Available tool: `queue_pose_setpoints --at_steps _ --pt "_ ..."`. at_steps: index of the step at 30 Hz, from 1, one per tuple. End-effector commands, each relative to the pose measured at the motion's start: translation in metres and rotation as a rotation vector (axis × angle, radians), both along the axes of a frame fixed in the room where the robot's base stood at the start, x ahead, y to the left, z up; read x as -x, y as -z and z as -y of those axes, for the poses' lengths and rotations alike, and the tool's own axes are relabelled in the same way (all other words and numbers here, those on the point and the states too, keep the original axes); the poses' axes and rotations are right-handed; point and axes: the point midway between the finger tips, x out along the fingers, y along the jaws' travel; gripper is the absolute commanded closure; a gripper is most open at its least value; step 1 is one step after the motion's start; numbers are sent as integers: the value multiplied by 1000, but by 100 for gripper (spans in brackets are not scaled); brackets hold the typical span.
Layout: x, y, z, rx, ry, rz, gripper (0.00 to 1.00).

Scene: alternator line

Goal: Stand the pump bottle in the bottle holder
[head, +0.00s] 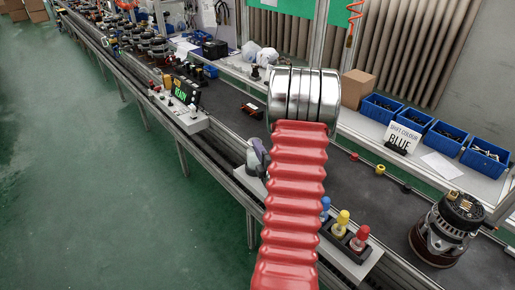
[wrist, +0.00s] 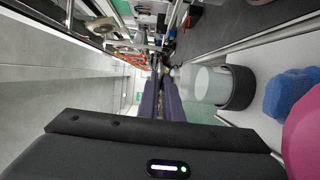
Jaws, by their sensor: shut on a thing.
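My gripper (wrist: 163,98) has two purple fingers, shut at the neck end of a pale, clear pump bottle (wrist: 203,84). In the wrist view, which is turned sideways, the bottle's base end meets a dark round cup, the bottle holder (wrist: 240,88). The base looks to be at or inside the cup's rim; I cannot tell how deep. In the head view my gripper (head: 257,155) is at the left of my red arm, with a pale part of the bottle (head: 252,162) beside it.
Bottles with blue (head: 325,205), yellow (head: 341,222) and red (head: 360,238) tops stand in a black rack right of my arm. An alternator (head: 446,230) is on the dark conveyor at right. Blue bins (head: 430,138) line the back shelf. A "READY" display (head: 186,92) stands at left.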

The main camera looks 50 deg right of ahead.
Motion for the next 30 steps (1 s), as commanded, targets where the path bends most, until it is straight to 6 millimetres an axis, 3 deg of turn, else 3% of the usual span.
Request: queue_pose_setpoints --at_steps 10,12,20,30 --pt "0 0 0 -1 0 -1 100" --pt "0 0 0 -1 0 -1 90" --pt "0 1 0 -2 0 -2 73" --pt "1 5 -1 -9 1 -8 73"
